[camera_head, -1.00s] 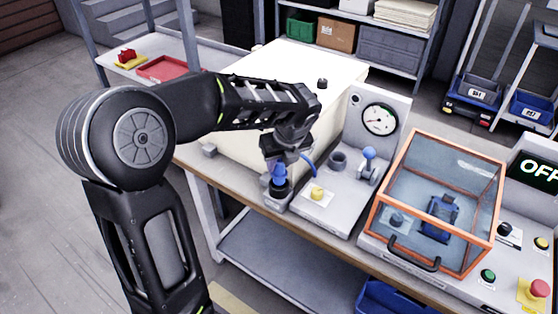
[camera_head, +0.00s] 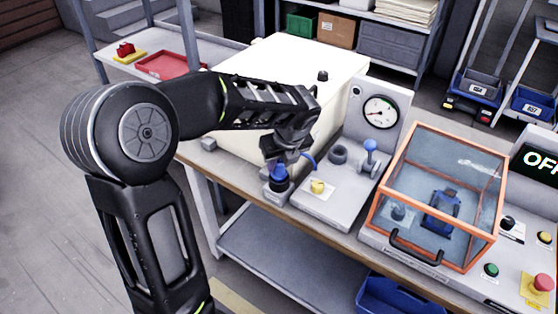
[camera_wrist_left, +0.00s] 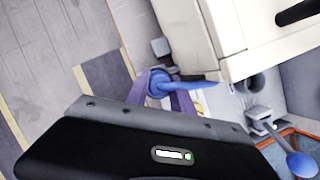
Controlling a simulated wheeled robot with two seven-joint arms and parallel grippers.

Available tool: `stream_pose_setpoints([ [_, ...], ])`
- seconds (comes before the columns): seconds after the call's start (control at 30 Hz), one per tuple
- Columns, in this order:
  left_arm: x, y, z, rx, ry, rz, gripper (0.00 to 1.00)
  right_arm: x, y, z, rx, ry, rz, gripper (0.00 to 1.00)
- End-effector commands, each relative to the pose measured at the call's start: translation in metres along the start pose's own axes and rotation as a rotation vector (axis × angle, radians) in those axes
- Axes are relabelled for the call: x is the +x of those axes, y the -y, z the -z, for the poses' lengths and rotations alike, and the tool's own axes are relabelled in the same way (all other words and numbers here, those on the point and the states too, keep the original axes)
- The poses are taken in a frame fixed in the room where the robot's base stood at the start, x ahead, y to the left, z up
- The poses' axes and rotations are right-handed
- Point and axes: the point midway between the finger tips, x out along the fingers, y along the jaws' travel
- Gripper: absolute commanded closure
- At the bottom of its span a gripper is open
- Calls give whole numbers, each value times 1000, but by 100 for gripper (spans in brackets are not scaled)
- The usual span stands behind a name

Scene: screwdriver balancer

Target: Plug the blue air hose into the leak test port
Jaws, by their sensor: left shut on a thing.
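My left gripper (camera_head: 279,164) is shut on the blue air hose (camera_head: 276,172), with its fingers pointing down. The blue hose end is directly over a black-collared round holder (camera_head: 279,185) at the bench's front edge; I cannot tell whether it is seated or just above. The hose curves off to the right of the gripper. In the left wrist view the hose (camera_wrist_left: 188,84) shows between the purple-tinted fingers. A grey ring-shaped socket (camera_head: 338,155), which looks like the leak test port, stands on the gauge panel's base, right of the gripper. My right gripper is not in view.
A blue-knobbed lever (camera_head: 370,158) stands right of the socket, below a pressure gauge (camera_head: 381,111). A yellow knob (camera_head: 318,187) sits in front. A cream box (camera_head: 300,75) stands behind my arm. An orange-framed clear guard (camera_head: 440,195) is at right.

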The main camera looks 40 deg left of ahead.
Motion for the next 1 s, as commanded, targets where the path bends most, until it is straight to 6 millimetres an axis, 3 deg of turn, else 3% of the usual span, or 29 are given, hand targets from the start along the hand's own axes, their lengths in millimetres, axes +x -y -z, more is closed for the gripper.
stream_pose_setpoints([
  [0.57,7,0,3,0,0,0,100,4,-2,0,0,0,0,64],
  [0.6,7,0,3,0,0,0,71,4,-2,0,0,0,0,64],
  [0.9,7,0,3,0,0,0,47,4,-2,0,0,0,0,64],
  [1.0,7,0,3,0,0,0,47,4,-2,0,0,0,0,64],
])
